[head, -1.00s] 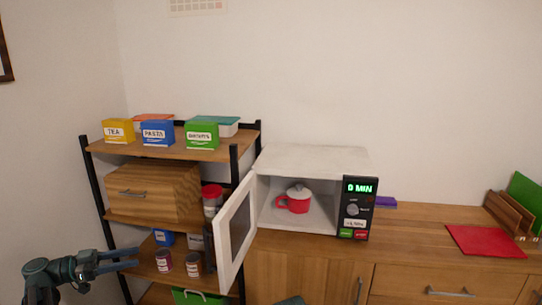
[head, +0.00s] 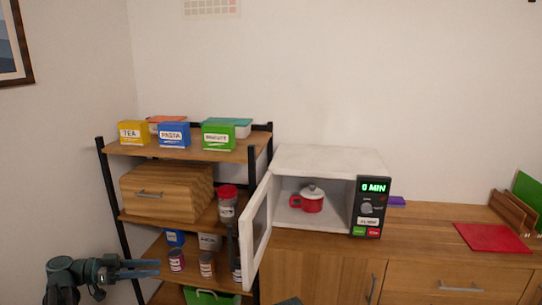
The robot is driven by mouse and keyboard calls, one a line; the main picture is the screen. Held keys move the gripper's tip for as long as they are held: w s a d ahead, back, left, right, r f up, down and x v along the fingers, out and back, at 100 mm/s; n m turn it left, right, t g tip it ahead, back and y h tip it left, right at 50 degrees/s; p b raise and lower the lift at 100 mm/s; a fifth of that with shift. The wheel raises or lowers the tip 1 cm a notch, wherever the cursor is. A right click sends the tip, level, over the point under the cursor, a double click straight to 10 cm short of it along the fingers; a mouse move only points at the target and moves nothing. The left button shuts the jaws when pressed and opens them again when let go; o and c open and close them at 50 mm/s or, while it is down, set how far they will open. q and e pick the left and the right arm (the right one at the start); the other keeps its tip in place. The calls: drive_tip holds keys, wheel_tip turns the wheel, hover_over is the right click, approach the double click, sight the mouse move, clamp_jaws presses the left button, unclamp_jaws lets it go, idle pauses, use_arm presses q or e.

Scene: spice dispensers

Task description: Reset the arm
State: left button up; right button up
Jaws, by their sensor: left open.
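My left gripper (head: 140,269) is open and empty at the lower left, in front of the shelf rack (head: 110,190) and pointing right. Its fingers reach toward the small jars (head: 176,260) on a lower shelf but do not hold any of them. A small dark part shows at the bottom edge near the middle, and I cannot tell what it is. My right gripper is not in view.
The white microwave (head: 325,158) stands with its door (head: 257,232) open toward the rack, a red lidded pot (head: 309,199) inside. A red-lidded dispenser (head: 228,205) stands on the middle shelf. A red mat (head: 490,238) lies on the wooden counter (head: 425,225) at right.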

use_arm(q)
drive_tip(key=s+d+f+n+g+y+p, duration=0.2)
drive_tip(key=s+d+f+y, duration=0.1)
drive_tip(key=d, duration=0.5)
drive_tip(key=s+d+f+n+g+y+p, duration=0.1)
drive_tip(key=s+d+f+g+y+p, duration=0.15)
drive_tip(key=d, duration=0.55)
drive_tip(key=s+d+f+n+g+y+p, duration=0.15)
drive_tip(key=s+d+f+y, duration=0.25)
drive_tip(key=d, duration=0.4)
drive_tip(key=s+d+n+y+p, duration=0.3)
drive_tip(key=s+n+y, duration=0.1)
drive_tip(key=s+y, duration=0.3)
drive_tip(key=shift+d+t, duration=0.15)
drive_tip(key=shift+t, duration=0.25)
